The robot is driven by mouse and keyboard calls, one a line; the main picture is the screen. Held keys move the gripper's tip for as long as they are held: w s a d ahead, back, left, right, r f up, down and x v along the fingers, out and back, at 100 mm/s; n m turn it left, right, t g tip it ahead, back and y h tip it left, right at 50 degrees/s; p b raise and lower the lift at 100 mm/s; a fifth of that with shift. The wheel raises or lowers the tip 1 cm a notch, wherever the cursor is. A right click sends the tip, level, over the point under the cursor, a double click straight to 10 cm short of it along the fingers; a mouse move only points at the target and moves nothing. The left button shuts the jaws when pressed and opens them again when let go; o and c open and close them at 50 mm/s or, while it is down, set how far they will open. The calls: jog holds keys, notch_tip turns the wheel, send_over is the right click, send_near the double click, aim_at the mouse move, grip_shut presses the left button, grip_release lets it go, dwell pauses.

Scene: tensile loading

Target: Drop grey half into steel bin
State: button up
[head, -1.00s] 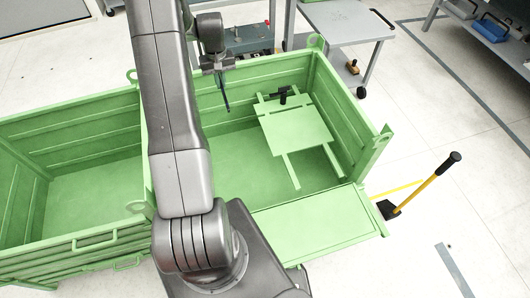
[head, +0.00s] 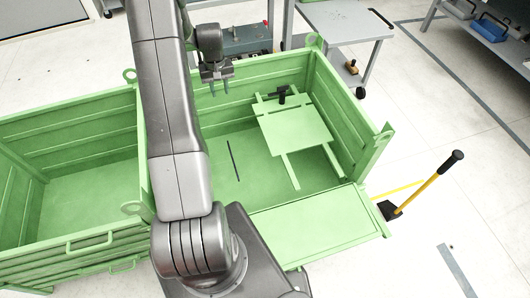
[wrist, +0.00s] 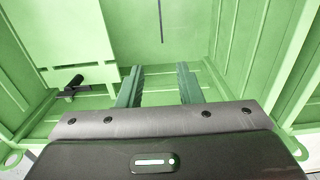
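The grey half (head: 233,160) is a thin dark strip lying inside the right-hand green steel bin (head: 330,106), on or just above its floor. It also shows at the top of the wrist view (wrist: 161,22), beyond the fingertips. My gripper (head: 219,91) is above the bin near its back wall, with its two fingers spread apart and nothing between them. In the wrist view the fingers (wrist: 160,72) are clearly apart and empty.
A green panel with rails and a black handle (head: 295,130) is in the bin's right part. A second green bin (head: 85,190) adjoins on the left. A yellow-handled tool (head: 425,188) stands on the floor at right. A grey cart (head: 345,22) is behind.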

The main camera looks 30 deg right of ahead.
notch_tip(320, 180, up, 14)
dwell(0.6)
jog(key=shift+f, duration=0.25)
notch_tip(320, 180, down, 10)
jog(key=p, duration=0.2)
dwell(0.5)
jog(key=shift+f, duration=0.15)
